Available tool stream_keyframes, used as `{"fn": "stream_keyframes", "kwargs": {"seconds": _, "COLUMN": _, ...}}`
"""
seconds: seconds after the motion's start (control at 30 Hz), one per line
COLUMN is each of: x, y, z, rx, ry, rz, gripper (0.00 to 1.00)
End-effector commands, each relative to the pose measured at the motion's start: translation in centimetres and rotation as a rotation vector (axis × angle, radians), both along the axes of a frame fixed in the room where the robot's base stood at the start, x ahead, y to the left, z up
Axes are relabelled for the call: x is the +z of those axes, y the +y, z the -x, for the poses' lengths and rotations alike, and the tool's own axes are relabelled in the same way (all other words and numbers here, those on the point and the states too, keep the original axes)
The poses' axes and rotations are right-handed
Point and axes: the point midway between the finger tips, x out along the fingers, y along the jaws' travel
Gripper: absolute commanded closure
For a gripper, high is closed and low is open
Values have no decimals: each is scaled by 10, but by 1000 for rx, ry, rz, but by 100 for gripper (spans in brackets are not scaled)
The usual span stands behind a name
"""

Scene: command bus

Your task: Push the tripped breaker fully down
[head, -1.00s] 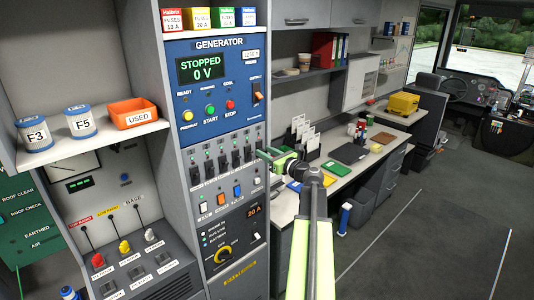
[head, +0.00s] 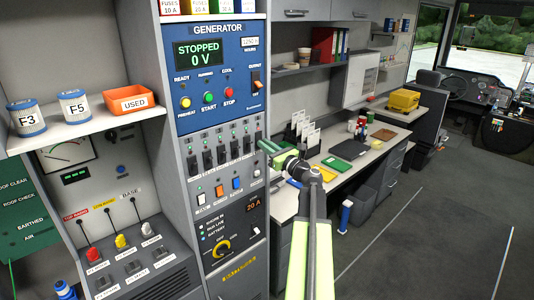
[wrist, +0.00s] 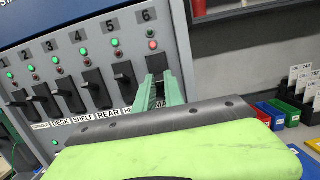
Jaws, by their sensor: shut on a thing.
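A row of numbered black breakers sits on the grey panel (wrist: 98,56). Breaker 6 (wrist: 153,68), at the right end, has a red lamp (wrist: 152,45) lit below its number. In the head view, my gripper (head: 263,145) reaches the right end of the breaker row (head: 222,154); breaker 6 is hidden there.
A generator panel (head: 212,80) reading STOPPED is above the breakers. Rocker switches (head: 235,184) and a rotary knob (head: 222,250) are below. To the right, a desk (head: 368,150) holds folders, card racks and trays. The floor (head: 410,230) on the right is open.

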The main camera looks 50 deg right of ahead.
Motion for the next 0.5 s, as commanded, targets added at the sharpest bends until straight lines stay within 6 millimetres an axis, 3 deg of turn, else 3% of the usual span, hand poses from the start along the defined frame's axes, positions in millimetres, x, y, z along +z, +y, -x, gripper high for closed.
{"fn": "stream_keyframes", "kwargs": {"seconds": 0.03, "x": -17, "y": 0, "z": -1, "rx": 1, "ry": -37, "rz": 1, "gripper": 100}}
{"fn": "stream_keyframes", "kwargs": {"seconds": 0.1, "x": -19, "y": 0, "z": -2, "rx": 2, "ry": -95, "rz": 7, "gripper": 100}}
{"fn": "stream_keyframes", "kwargs": {"seconds": 0.5, "x": -18, "y": 0, "z": -5, "rx": 0, "ry": -319, "rz": 25, "gripper": 100}}
